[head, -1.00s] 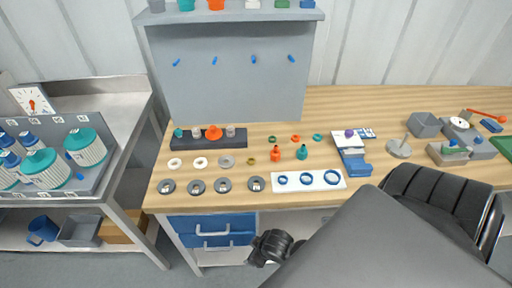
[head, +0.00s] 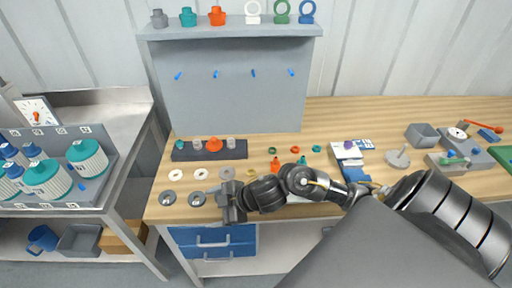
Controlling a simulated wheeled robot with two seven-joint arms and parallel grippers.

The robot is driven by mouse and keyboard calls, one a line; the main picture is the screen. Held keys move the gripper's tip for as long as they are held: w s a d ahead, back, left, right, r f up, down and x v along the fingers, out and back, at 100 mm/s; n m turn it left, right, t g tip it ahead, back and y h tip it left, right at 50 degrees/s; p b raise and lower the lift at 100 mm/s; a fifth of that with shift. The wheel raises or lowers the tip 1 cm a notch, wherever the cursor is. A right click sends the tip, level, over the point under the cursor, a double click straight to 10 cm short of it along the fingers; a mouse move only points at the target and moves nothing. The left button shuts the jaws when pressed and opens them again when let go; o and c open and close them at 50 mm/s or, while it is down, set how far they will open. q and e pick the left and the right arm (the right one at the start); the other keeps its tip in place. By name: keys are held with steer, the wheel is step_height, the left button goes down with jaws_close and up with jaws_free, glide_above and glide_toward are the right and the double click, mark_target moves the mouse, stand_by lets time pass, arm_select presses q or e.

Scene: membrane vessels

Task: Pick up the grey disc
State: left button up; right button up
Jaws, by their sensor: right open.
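Dark grey discs lie in a row near the bench's front edge; two show clearly, the far left disc (head: 168,197) and the one beside it (head: 197,198). The rest of that row is hidden by my right gripper and arm. A lighter grey ring (head: 227,173) lies in the row behind, right of two white rings (head: 175,175). My right gripper (head: 229,203) is open over the front row, right of the second dark disc. Whether it touches a disc below cannot be told. My left gripper is not in view.
A dark rack (head: 180,155) with small fittings stands behind the rings. Orange and teal fittings (head: 274,164) stand near my right forearm. My arm covers most of the white tray with blue rings. A blue drawer (head: 212,240) is below the bench edge.

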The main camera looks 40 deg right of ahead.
steer(key=s+d+r+g+h, duration=0.1)
steer(key=d+r+g, duration=0.2)
steer(key=d, duration=0.7)
steer(key=s+d+r+g+h, duration=0.2)
steer(key=d+g, duration=0.2)
steer(key=d, duration=0.6)
steer(key=shift+w+a+p+x, duration=0.1)
steer(key=shift+a+p+x, duration=0.05)
steer(key=shift+x, duration=1.25)
steer(key=shift+w+a+p+x, duration=0.1)
steer(key=shift+a+p+x, duration=0.05)
steer(key=shift+x, duration=1.3)
steer(key=f, duration=0.1)
steer(key=a+f+p, duration=0.1)
steer(key=f, duration=0.1)
steer(key=shift+w+a+f+y, duration=0.15)
steer(key=shift+w+f+y, duration=0.05)
steer(key=shift+w+y, duration=0.15)
steer(key=shift+w+a+f, duration=0.1)
steer(key=shift+a+f, duration=0.05)
steer(key=shift+f, duration=0.45)
steer(key=c, duration=1.1)
steer(key=shift+o, duration=0.2)
steer(key=shift+r, duration=0.1)
